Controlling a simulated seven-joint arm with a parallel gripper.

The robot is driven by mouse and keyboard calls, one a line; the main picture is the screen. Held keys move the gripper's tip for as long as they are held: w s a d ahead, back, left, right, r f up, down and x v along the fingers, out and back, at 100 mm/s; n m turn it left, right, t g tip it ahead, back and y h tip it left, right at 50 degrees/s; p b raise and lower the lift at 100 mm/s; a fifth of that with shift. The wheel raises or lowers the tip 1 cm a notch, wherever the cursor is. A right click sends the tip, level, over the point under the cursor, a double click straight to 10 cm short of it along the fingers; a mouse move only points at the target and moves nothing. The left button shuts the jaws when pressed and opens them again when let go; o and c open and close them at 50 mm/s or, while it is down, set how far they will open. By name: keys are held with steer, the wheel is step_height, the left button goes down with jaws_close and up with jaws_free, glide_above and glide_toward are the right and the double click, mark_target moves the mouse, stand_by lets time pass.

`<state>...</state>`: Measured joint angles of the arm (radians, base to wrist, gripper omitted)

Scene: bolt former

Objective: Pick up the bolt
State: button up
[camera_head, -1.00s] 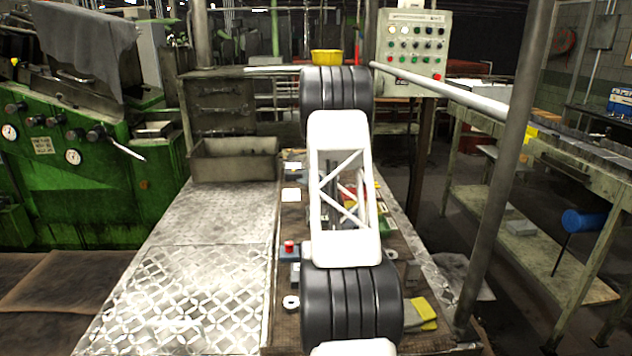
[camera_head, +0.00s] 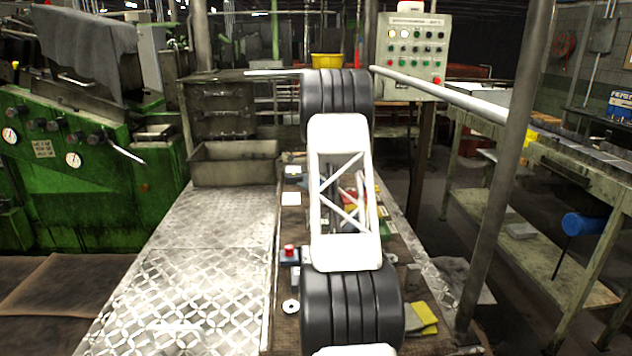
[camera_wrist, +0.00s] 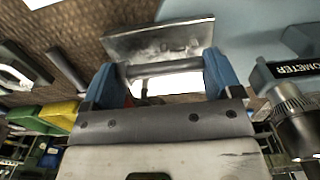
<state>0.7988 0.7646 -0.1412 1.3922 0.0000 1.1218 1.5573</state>
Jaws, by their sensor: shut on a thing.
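My gripper (camera_wrist: 163,75) shows in the wrist view with its two blue fingertips on either side of a grey metal rod, which I take to be the bolt (camera_wrist: 163,67). The bolt lies crosswise between the fingertips, and its ends are hidden by them. The gripper is shut on it. Whether the bolt touches the surface beyond it is not clear. In the head view my own arm links cover the middle of the bench, and neither gripper nor bolt can be made out.
A shiny metal piece (camera_wrist: 158,38) lies just beyond the bolt. In the head view, a red-button box (camera_head: 289,255) and white ring (camera_head: 291,306) sit on the bench.

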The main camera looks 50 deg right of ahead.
steer(key=shift+r, duration=1.55)
steer(key=shift+s+a+r, duration=0.2)
steer(key=shift+s+a, duration=1.7)
steer(key=shift+s+a+r, duration=0.2)
steer(key=shift+s+a, duration=1.65)
steer(key=shift+s+a+r, duration=0.2)
steer(key=shift+s+a, duration=1.7)
steer(key=shift+r, duration=0.2)
steer(key=shift+r, duration=1.35)
steer(key=shift+s, duration=0.2)
